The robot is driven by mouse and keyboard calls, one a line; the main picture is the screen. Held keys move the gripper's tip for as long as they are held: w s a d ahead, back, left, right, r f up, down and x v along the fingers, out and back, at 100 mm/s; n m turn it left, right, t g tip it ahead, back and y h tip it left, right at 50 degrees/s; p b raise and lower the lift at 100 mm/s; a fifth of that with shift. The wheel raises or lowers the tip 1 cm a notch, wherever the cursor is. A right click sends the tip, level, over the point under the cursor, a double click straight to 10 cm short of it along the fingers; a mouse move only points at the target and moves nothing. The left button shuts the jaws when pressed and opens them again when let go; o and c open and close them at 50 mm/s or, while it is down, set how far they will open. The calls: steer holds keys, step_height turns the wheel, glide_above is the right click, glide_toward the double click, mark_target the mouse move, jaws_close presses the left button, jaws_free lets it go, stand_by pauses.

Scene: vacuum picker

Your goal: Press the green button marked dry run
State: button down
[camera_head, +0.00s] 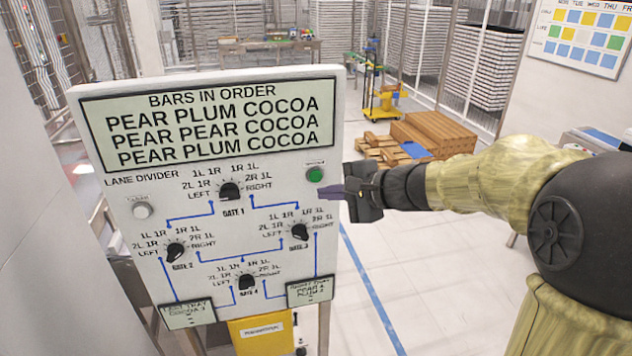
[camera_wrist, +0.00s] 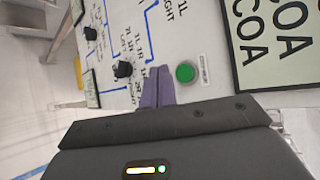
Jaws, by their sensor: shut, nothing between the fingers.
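The green button (camera_head: 315,175) is a small round button on the right side of the white lane divider panel (camera_head: 120,190), below the text display. In the wrist view the green button (camera_wrist: 185,72) sits just right of my fingertips, with a small label beside it. My gripper (camera_head: 322,191) is shut, its purple fingers (camera_wrist: 157,72) together and empty. In the head view the fingertips are just below the button, near the panel's right edge. Whether they touch the panel I cannot tell. The button's label is too small to read.
The panel also bears several black gate knobs (camera_head: 230,191), a white button (camera_head: 142,211) at left, and a display (camera_head: 210,122) listing bars. A yellow labelled box (camera_head: 262,333) is below. Wooden pallets (camera_head: 433,133) and a yellow cart (camera_head: 383,105) stand behind. Floor right of the panel is clear.

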steer(key=shift+s+d+b, duration=0.25)
steer(key=shift+s+b, duration=0.1)
steer(key=shift+s, duration=0.7)
steer(key=s+d+f+n+g+h, duration=0.2)
steer(key=s+d+f+n+h, duration=0.3)
steer(key=f, duration=0.5)
steer(key=s+d+f+n+g+h, duration=0.2)
steer(key=s+d+f+n+h, duration=0.3)
steer(key=s+d+f, duration=0.3)
steer(key=s+f, duration=0.2)
steer(key=s, duration=0.2)
steer(key=shift+d+f+n+g+h, duration=0.2)
steer(key=shift+d+n+g+h, duration=0.1)
steer(key=shift+d+h, duration=0.1)
